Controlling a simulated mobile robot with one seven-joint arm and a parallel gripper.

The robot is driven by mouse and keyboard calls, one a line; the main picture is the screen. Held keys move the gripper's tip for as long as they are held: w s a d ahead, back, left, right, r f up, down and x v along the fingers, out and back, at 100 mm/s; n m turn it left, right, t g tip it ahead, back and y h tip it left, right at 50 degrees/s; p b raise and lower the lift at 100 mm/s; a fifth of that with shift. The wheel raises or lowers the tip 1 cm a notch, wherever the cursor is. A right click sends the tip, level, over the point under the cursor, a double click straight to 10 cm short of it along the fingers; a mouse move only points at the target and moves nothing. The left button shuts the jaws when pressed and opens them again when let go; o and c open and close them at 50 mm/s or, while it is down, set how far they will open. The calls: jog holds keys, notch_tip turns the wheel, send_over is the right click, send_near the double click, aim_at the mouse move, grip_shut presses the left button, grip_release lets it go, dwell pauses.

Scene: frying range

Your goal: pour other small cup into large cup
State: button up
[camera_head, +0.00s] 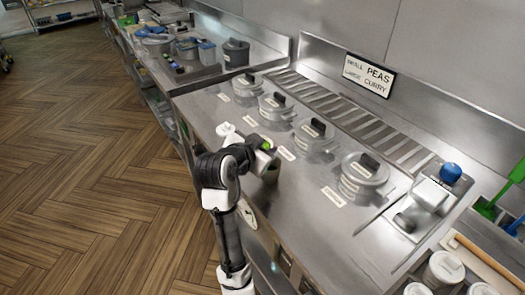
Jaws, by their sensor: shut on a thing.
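My gripper (267,149) is over the near edge of the steel counter, left of centre. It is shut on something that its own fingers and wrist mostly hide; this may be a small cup. A grey, cup-like shape (270,172) shows just under the gripper. I cannot tell whether it is the held thing or a separate cup standing on the counter. A small white object (226,129) lies on the counter behind my arm, partly hidden, and may be another cup. No cup's contents can be seen.
Several lidded pots stand in a row, the nearest at the right (363,175). Labels lie before them. A wall sign (370,75) reads small peas, large curry. A blue ball-like object (450,173) and white canisters (444,267) are at right. The counter's front is clear.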

jog(key=m+t+y+b, duration=0.1)
jog(key=m+y+b, duration=0.1)
jog(key=m+b, duration=0.1)
jog(key=shift+b, duration=0.8)
jog(key=m+t+y+b, duration=0.1)
jog(key=m+b, duration=0.1)
jog(key=b, duration=0.1)
jog(key=shift+s+d, duration=0.1)
jog(key=m+b, duration=0.1)
jog(key=b, duration=0.1)
jog(key=m+t+y+b, duration=0.1)
jog(key=m+b, duration=0.1)
jog(key=m+t+y+b, duration=0.1)
jog(key=shift+s+d+f+b, duration=0.15)
jog(key=shift+d+f+b, duration=0.2)
jog(key=shift+b, duration=0.05)
jog(key=shift+s+d+m+t+b, duration=0.15)
jog(key=shift+m+t+b, duration=0.25)
jog(key=shift+m+b, duration=0.65)
jog(key=shift+d+m+b, duration=0.1)
jog(key=shift+m+b, duration=0.15)
jog(key=shift+b, duration=0.1)
jog(key=shift+r, duration=0.15)
